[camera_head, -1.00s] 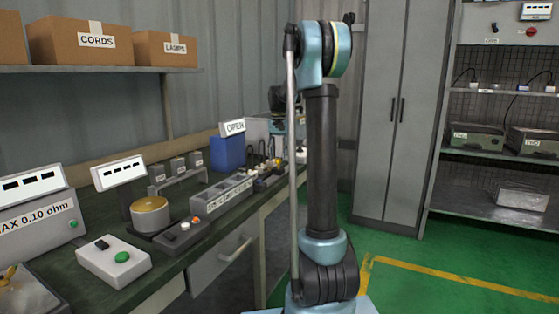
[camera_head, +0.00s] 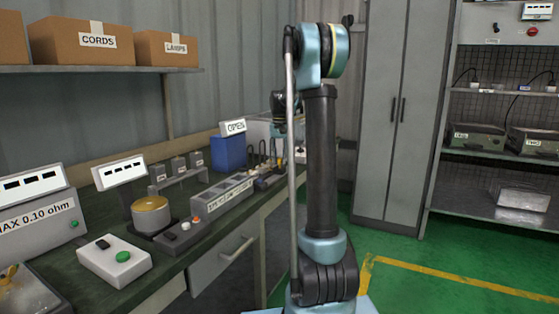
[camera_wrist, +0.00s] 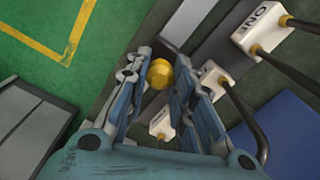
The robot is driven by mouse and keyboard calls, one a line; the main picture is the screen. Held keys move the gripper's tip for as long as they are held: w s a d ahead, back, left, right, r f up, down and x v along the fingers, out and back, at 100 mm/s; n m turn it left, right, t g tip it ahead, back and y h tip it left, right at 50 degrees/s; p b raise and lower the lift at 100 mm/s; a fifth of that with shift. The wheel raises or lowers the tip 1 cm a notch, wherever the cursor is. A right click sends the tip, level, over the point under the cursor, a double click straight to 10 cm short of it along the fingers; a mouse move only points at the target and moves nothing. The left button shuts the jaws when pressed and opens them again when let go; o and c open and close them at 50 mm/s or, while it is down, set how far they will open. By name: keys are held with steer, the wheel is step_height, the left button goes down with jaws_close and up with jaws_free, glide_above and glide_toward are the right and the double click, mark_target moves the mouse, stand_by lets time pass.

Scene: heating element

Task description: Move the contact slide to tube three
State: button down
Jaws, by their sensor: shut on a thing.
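In the wrist view, my gripper (camera_wrist: 158,66) has its two blue-grey fingers closed around a yellow brass knob (camera_wrist: 159,75), which seems to be the contact slide's handle. Beside it is a row of white blocks with dark rods or cables. The block at the upper right (camera_wrist: 262,28) reads ONE. Another white block (camera_wrist: 213,80) sits by the right finger, and a third (camera_wrist: 163,122) shows between the fingers. Their labels are unclear or hidden. In the head view, the row is small at the bench's far end, and my arm hides the gripper's fingers.
The bench (camera_head: 90,213) carries a grey terminal strip (camera_head: 222,194), a brass-topped drum (camera_head: 150,214), a white box with a green button (camera_head: 114,262) and a blue bin (camera_head: 228,152) with an OPEN sign. A shelf with cartons (camera_head: 83,46) hangs above. Green floor lies to the right.

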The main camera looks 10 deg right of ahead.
steer(key=w+d, duration=0.3)
steer(key=w, duration=0.2)
steer(key=w+d, duration=0.2)
steer(key=shift+w+d, duration=0.35)
steer(key=shift+w, duration=0.05)
steer(key=c, duration=1.4)
jaws_free()
steer(key=shift+o, duration=0.2)
steer(key=shift+r, duration=0.1)
step_height(320, 180, up, 12)
